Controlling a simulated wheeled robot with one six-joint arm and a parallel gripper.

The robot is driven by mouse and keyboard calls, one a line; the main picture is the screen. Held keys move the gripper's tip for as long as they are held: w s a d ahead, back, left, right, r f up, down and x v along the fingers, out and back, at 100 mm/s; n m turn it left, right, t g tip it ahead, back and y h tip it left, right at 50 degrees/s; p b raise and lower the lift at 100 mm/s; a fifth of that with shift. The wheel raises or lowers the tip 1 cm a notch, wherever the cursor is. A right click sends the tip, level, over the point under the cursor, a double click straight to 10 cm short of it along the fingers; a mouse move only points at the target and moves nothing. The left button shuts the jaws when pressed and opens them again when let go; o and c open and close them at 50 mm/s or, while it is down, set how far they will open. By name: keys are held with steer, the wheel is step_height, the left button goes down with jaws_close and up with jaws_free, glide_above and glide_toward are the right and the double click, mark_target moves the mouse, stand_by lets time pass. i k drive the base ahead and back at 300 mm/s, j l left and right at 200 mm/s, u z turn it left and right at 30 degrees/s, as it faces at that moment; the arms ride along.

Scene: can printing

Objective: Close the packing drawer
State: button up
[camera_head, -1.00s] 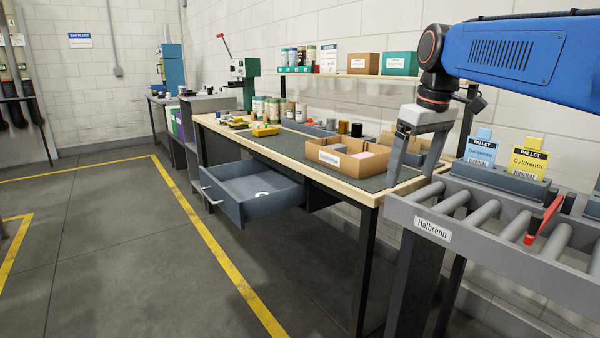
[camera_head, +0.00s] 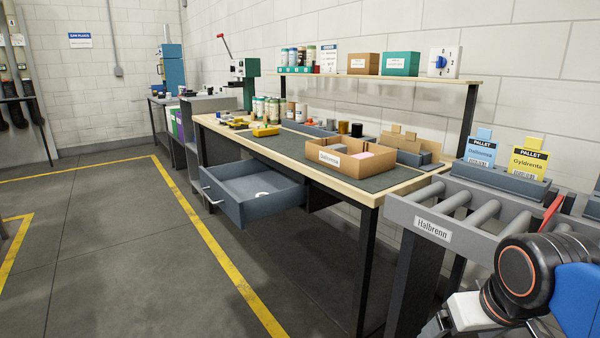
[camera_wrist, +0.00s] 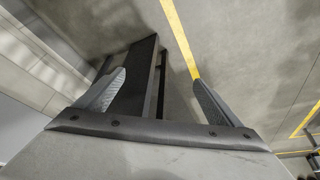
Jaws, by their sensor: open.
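The packing drawer (camera_head: 250,194) is a grey-blue open drawer under the workbench (camera_head: 328,177). In the head view my wrist is at the lower right, in front of the roller conveyor, far from the drawer. The fingertips are cut off by the bottom edge there.
The roller conveyor (camera_head: 432,233), labelled Halbrenn, stands right of the bench and carries pallet cards. A cardboard box (camera_head: 337,156) sits on the bench top. A bench leg (camera_head: 364,270) stands right of the drawer. The floor (camera_head: 140,270) in front is clear.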

mark_target(234, 186)
steer(key=i+j+u, duration=0.2)
steer(key=j, duration=0.2)
steer(key=i+j+u, duration=0.2)
steer(key=j, duration=0.2)
steer(key=i+j+u, duration=0.2)
steer(key=j, duration=0.15)
